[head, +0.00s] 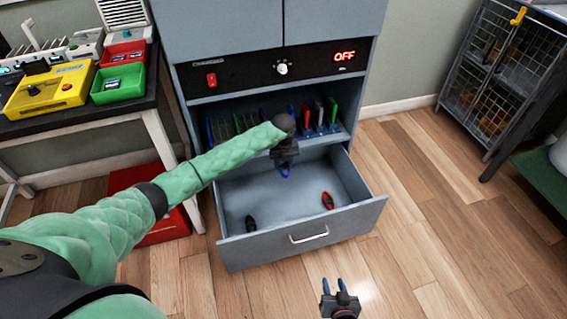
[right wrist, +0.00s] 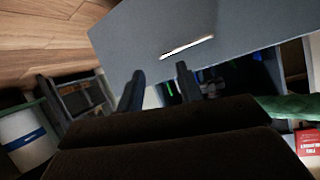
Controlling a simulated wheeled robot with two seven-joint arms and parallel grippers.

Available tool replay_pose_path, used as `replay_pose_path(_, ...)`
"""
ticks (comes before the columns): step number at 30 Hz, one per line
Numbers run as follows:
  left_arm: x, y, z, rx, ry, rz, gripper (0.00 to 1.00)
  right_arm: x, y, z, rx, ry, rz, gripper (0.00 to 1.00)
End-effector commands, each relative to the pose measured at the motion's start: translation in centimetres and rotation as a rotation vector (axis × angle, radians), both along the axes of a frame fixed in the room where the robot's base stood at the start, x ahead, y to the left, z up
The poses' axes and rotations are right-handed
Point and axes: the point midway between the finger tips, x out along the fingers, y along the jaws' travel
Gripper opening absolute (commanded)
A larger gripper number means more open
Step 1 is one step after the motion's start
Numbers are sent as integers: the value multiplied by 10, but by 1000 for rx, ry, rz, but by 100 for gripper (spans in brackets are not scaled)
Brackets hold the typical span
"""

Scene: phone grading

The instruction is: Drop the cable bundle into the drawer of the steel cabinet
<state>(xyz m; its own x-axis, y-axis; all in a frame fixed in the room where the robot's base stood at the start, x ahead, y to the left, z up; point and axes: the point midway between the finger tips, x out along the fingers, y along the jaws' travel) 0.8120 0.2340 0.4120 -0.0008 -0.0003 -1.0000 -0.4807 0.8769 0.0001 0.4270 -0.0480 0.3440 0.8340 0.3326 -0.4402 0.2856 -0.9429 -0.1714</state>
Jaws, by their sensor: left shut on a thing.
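The steel cabinet (head: 190,120) stands at centre in the head view, with its lower drawer (head: 350,214) pulled out. A small black bundle (head: 250,222) and a small red bundle (head: 327,200) lie apart on the drawer floor. My left gripper (head: 285,164) is over the back part of the drawer, pointing down. It is shut on a small blue thing (head: 285,172), seemingly the cable bundle, mostly hidden by the gripper. My right gripper (head: 333,282) is in front of the drawer, open and empty; its separated fingers also show in the right wrist view (right wrist: 160,78).
Above the drawer, a shelf (head: 338,136) holds several coloured upright items. A control panel (head: 240,74) reads OFF. At left, a table (head: 90,118) carries yellow, green and red boxes. A wire cage (head: 495,70) stands at right. Wooden floor (head: 440,230) is clear right of the drawer.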

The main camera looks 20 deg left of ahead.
Motion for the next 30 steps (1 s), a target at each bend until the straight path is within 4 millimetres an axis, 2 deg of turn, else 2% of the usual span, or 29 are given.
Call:
replay_pose_path(12,0,0,-7,0,0,0,17,21,3,38,27,-128,-11,36)
replay_pose_path(18,0,0,-8,0,0,0,17,25,3,46,33,-154,-14,36)
replay_pose_path(27,0,0,-8,0,0,0,17,25,3,47,34,-158,-14,36)
replay_pose_path(28,0,0,-8,0,0,0,43,25,3,47,34,-158,-14,36)
replay_pose_path(30,0,0,-8,0,0,0,57,25,3,47,34,-157,-14,36)
